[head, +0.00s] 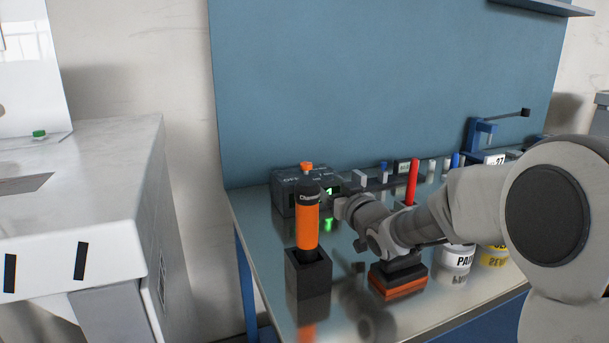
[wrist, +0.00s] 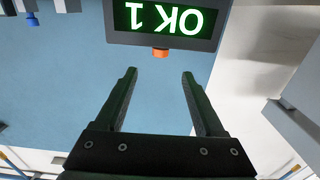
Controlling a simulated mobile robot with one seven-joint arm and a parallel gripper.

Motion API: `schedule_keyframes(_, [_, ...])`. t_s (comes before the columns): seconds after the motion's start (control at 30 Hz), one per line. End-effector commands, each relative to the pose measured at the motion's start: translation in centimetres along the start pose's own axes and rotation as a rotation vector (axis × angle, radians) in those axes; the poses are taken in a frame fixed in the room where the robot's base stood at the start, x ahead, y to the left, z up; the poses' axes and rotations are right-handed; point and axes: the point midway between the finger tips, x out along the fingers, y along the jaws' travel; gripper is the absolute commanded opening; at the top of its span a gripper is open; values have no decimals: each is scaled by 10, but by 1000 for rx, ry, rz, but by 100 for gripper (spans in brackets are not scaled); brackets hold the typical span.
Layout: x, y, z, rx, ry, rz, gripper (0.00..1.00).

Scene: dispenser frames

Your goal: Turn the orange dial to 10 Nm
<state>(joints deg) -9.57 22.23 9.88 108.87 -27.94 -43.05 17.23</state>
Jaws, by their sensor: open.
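A small orange dial (head: 306,166) sits on top of a dark grey box (head: 285,190) at the back left of the bench. In the wrist view, the orange dial (wrist: 160,54) shows at the edge of the box, whose lit green display (wrist: 160,18) appears upside down and seems to read "OK 1". My gripper (wrist: 159,74) is open and empty. The dial appears between and just beyond its fingertips; I see no contact. In the head view, my gripper (head: 340,208) is in front of the box's right side, partly hidden. I cannot read any Nm scale.
An orange-and-black block (head: 398,281), a red marker (head: 412,180) and paint cans (head: 457,262) stand near my arm. A blue panel (head: 390,80) rises behind.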

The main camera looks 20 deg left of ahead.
Motion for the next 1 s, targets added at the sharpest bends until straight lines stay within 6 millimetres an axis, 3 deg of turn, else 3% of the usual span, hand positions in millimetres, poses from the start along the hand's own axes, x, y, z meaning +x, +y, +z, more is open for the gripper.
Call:
schedule_keyframes(0.6, [91, -1, 1, 0, 0, -3, 71])
schedule_keyframes(1.0, [108, -1, 0, 0, 0, -2, 71])
